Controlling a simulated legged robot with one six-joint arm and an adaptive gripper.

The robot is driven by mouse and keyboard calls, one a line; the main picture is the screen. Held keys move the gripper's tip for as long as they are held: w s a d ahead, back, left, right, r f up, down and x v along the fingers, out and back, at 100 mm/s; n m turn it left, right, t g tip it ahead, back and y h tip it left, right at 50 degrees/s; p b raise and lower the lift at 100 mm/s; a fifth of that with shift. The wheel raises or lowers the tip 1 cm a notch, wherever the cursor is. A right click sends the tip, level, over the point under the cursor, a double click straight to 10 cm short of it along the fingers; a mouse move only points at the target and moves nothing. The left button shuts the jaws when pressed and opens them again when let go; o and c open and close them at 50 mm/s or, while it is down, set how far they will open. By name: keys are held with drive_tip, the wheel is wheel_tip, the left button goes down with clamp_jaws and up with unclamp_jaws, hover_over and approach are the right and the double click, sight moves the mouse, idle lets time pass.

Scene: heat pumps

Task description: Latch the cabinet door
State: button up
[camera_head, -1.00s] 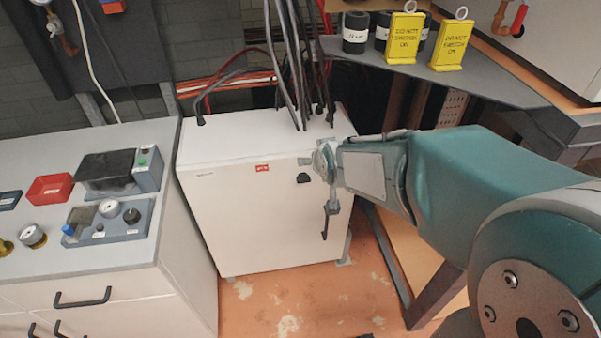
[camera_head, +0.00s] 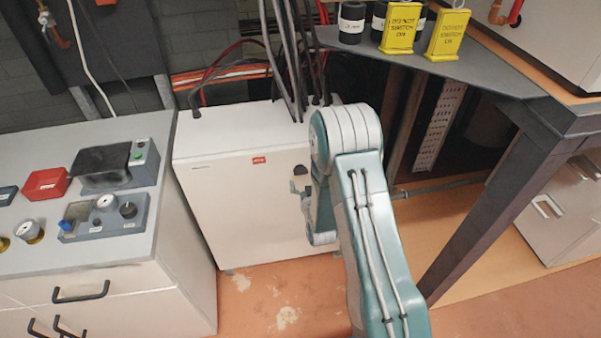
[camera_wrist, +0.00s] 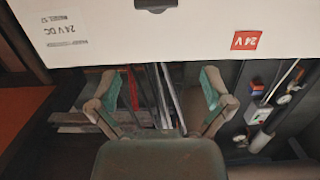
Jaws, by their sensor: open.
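The white cabinet (camera_head: 235,205) stands on the floor in the head view, with a red label and a dark knob (camera_head: 301,171) on its front. My arm covers the right part of the front, and the handle there is hidden. From this view I cannot tell whether the door is fully closed. My gripper (camera_head: 298,190) is in front of the cabinet's right side, partly hidden by my wrist. In the wrist view my gripper (camera_wrist: 160,84) has its fingers spread with nothing between them. A white labelled panel (camera_wrist: 150,40) appears upside down beyond them.
Floor in front is open.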

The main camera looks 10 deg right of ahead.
drive_tip(key=t, duration=0.1)
approach(301, 171)
drive_tip(key=w, duration=0.6)
drive_tip(key=w+f, duration=0.1)
drive_tip(key=w, duration=0.3)
drive_tip(key=shift+w+f, duration=0.1)
drive_tip(key=c, duration=1.1)
